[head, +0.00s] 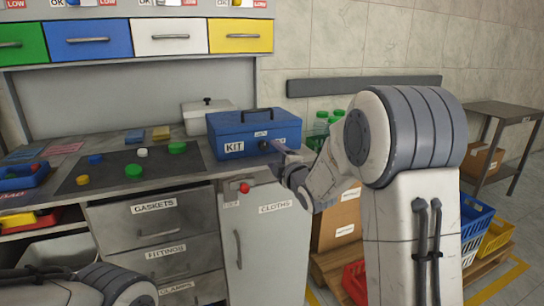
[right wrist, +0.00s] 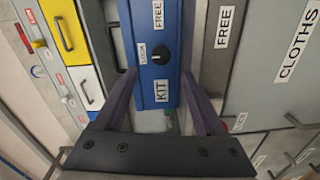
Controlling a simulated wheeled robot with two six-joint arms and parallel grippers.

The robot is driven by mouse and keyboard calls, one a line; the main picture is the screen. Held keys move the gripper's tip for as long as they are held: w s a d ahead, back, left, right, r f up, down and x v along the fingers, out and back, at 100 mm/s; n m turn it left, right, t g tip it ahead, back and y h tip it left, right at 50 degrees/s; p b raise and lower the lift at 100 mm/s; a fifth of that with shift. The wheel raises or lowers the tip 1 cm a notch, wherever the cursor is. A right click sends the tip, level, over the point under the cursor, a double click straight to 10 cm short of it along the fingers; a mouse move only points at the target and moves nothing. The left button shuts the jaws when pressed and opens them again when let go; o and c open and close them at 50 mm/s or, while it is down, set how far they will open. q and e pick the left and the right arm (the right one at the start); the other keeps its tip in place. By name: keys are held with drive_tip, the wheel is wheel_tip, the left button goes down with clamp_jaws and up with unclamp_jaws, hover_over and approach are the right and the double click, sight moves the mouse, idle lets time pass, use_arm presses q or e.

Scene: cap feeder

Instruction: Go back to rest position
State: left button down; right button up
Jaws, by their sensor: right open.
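My right gripper (head: 284,157) is open in front of the blue kit box (head: 226,126) on the counter. In the right wrist view the two fingers of my right gripper (right wrist: 160,74) stand apart, with the box's blue front (right wrist: 171,77) showing between them. That front bears a KIT label and a dark round knob (right wrist: 160,55) between LOCK and FREE labels. Nothing is held between the fingers. I cannot tell whether they touch the box. The box looks closed, with a dark handle on top. Part of my left arm shows at the lower left; its gripper is out of view.
A dark mat (head: 111,176) with several coloured caps lies left of the box. A pale lidded box (head: 196,117) stands behind it. Below are labelled drawers (head: 150,211) and a CLOTHS door (head: 262,240) with a red knob (head: 244,187). Green-capped bottles (head: 321,122) stand to the right.

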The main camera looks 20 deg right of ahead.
drive_tip(key=s+a+f+m+g+h, duration=0.2)
drive_tip(key=s+f+m+g, duration=0.65)
drive_tip(key=s+f, duration=0.35)
drive_tip(key=s+a+f+m+g, duration=0.2)
drive_tip(key=s+f+m+g, duration=0.15)
drive_tip(key=s, duration=0.55)
drive_tip(key=s+a+f+m+g, duration=0.1)
drive_tip(key=s+f+m+g, duration=0.3)
drive_tip(key=s, duration=0.5)
drive_tip(key=s+a+r+n+g+y, duration=0.1)
drive_tip(key=s+a+r+n, duration=0.15)
drive_tip(key=s+a, duration=0.4)
drive_tip(key=s+a+r+n+y, duration=0.1)
drive_tip(key=s+a+r+n, duration=0.15)
drive_tip(key=s+a, duration=0.4)
wheel_tip(320, 180, up, 26)
drive_tip(key=n+p, duration=0.1)
drive_tip(key=p, duration=2.5)
drive_tip(key=shift+a+r+g, duration=0.25)
drive_tip(key=shift+a+g, duration=0.05)
drive_tip(key=shift+a, duration=0.1)
